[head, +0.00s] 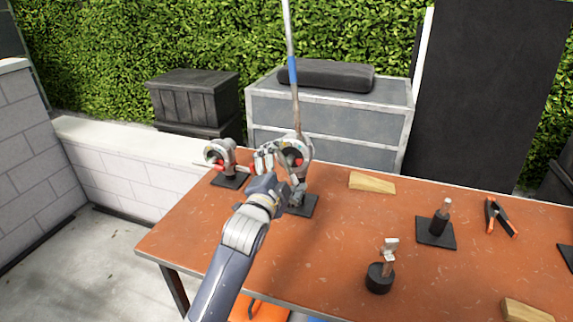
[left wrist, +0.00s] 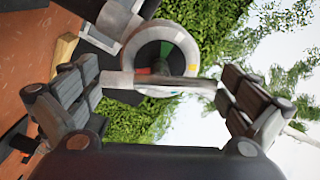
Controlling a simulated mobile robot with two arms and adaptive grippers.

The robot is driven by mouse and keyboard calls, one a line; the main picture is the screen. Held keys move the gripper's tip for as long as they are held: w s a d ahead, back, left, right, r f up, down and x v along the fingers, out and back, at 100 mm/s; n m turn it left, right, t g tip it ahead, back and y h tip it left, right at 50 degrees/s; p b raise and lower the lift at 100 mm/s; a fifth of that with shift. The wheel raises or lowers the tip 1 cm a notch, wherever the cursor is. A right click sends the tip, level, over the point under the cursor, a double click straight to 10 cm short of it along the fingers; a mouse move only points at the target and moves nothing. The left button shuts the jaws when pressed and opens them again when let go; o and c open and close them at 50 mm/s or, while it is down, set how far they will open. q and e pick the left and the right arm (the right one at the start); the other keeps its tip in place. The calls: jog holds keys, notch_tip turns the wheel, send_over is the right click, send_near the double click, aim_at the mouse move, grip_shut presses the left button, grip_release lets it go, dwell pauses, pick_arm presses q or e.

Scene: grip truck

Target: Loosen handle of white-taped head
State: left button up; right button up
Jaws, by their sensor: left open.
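A grip head (head: 297,150), a round grey clamp on a black base, stands upright on the table and holds a tall pole (head: 293,75) with a blue band. My left gripper (head: 268,160) is at its left front side, open. In the left wrist view the round head (left wrist: 185,42) is ahead, and a light grey bar-like handle (left wrist: 185,84) crosses between the open fingers (left wrist: 160,98), not clamped. A second grip head (head: 219,153) with a red handle part stands further left. I cannot make out white tape clearly. My right gripper is not in view.
The orange-red table (head: 330,245) also bears a wooden wedge (head: 372,182), a black-based stand (head: 437,230), a round-based piece (head: 380,277) and an orange-handled clamp (head: 498,217). A grey cabinet (head: 340,120) stands behind. The table's middle is mostly free.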

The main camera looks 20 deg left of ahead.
pick_arm(q)
jog(key=shift+w, duration=0.25)
jog(key=c, duration=0.8)
jog(key=shift+n+p, duration=0.45)
jog(key=shift+n, duration=0.05)
jog(key=shift+r+n+p, duration=0.1)
jog(key=shift+n+p, duration=0.65)
jog(key=shift+n, duration=0.25)
jog(key=n+p, duration=0.2)
jog(key=n, duration=0.1)
jog(key=shift+n, duration=0.3)
jog(key=shift+n+p, duration=0.4)
jog(key=shift+n, duration=0.4)
